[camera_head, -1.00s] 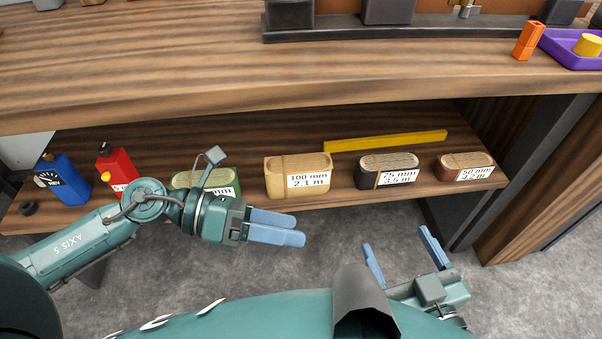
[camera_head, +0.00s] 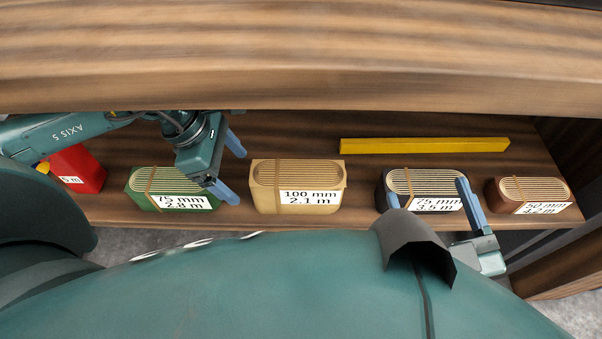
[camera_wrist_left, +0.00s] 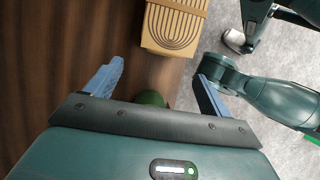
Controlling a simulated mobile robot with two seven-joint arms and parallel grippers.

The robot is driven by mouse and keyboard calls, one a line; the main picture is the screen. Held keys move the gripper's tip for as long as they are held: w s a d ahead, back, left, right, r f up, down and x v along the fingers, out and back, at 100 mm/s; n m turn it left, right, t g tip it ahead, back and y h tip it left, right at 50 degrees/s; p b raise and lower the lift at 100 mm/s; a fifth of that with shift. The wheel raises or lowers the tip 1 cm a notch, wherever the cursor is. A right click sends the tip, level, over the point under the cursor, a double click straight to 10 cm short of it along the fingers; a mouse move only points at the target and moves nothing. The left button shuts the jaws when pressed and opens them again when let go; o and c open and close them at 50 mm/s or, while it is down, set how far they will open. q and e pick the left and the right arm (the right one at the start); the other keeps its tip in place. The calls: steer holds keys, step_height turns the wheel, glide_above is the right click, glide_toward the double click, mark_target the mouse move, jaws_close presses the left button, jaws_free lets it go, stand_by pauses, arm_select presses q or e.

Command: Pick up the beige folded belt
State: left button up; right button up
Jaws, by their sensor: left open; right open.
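The beige folded belt (camera_head: 297,188) stands on the lower shelf with a tan band and a white label reading 100 mm 2.1 m. It also shows in the left wrist view (camera_wrist_left: 173,27), ahead of the open fingers. My left gripper (camera_head: 233,170) is open and empty, just left of the beige belt and over the right end of the green belt. It also shows in the left wrist view (camera_wrist_left: 158,80). My right gripper (camera_head: 428,196) is open in front of the dark belt at the right, partly hidden by my own body.
The green belt (camera_head: 165,190), dark belt (camera_head: 428,183) and brown belt (camera_head: 530,195) stand along the shelf. A yellow bar (camera_head: 425,146) lies behind. The upper worktop (camera_head: 300,60) overhangs the shelf (camera_head: 365,185).

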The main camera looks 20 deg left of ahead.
mark_target(296, 172)
arm_select(q)
steer(key=d, duration=0.2)
steer(key=w+d, duration=0.1)
steer(key=d, duration=0.4)
steer(key=shift+w, duration=0.4)
steer(key=d, duration=0.1)
steer(key=d+b, duration=0.1)
steer(key=w+d, duration=0.1)
steer(key=d, duration=0.1)
steer(key=shift+f, duration=0.4)
steer(key=shift+w+f, duration=0.1)
steer(key=shift+f, duration=0.05)
steer(key=shift+f+b, duration=0.25)
steer(key=shift+b, duration=0.35)
steer(key=shift+c, duration=0.2)
jaws_close()
steer(key=shift+r, duration=0.15)
